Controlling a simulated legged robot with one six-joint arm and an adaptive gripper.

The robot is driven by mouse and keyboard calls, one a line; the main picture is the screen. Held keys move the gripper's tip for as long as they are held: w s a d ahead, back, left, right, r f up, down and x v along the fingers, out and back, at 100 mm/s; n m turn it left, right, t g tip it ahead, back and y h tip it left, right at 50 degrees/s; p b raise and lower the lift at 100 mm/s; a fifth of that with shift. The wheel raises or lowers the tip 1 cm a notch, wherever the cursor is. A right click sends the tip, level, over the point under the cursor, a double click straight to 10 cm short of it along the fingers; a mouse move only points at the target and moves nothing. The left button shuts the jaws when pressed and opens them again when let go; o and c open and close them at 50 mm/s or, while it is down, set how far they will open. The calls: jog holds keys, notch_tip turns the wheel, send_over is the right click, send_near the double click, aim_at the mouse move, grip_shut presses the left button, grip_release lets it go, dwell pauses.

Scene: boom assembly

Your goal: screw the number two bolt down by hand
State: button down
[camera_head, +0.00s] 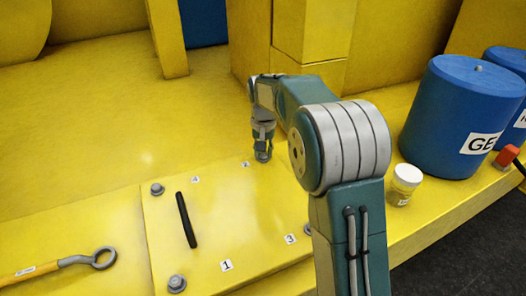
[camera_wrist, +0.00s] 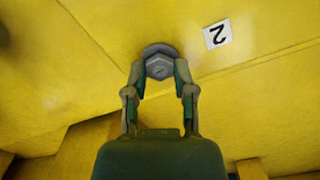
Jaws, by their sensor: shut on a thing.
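The number two bolt (camera_wrist: 160,66) is a grey hex bolt with a round flange, seated at the yellow plate beside the label "2" (camera_wrist: 217,36) in the wrist view. My gripper (camera_wrist: 160,84) is shut on the bolt's head, one finger on each side. In the head view my gripper (camera_head: 262,150) points down at the plate's far right corner, and the bolt (camera_head: 262,157) shows just below the fingers. How far the bolt is threaded in cannot be told.
The yellow plate (camera_head: 215,215) carries a black handle (camera_head: 186,220), other bolts (camera_head: 157,189) (camera_head: 177,283) and number labels. A ring-ended wrench (camera_head: 70,262) lies at left. A small jar (camera_head: 404,184) and blue drums (camera_head: 462,115) stand at right. A yellow upright (camera_head: 300,50) stands behind my gripper.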

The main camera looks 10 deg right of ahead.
aim_at(262, 154)
jog(key=shift+f+m, duration=0.1)
jog(key=shift+m, duration=0.3)
jog(key=shift+c, duration=2.2)
grip_release()
jog(key=shift+a, duration=0.1)
notch_tip(262, 154, up, 12)
jog(key=shift+w, duration=0.1)
